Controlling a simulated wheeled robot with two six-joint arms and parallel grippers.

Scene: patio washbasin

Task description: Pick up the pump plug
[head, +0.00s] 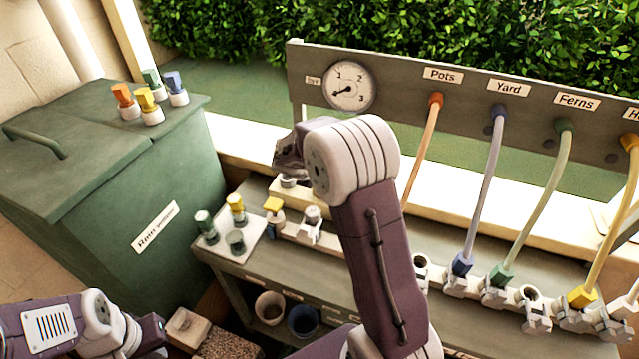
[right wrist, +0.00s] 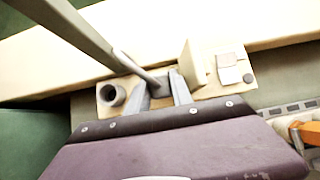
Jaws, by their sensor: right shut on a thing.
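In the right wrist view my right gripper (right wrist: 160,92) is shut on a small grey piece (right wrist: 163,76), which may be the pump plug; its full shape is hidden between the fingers. A long grey bar or hose (right wrist: 80,28) runs from it to the upper left. In the head view my right arm reaches to the back of the bench and mostly hides its gripper. My left gripper (head: 151,335) is at the lower left, away from the bench; its fingers cannot be made out.
Beside the right gripper are a round socket (right wrist: 112,95) and a cream block (right wrist: 196,62). A pressure gauge (head: 348,86) is on the back panel (head: 465,105). Hoses hang to valves at right. A green bin (head: 130,175) with coloured plugs stands at left. Pots are under the bench.

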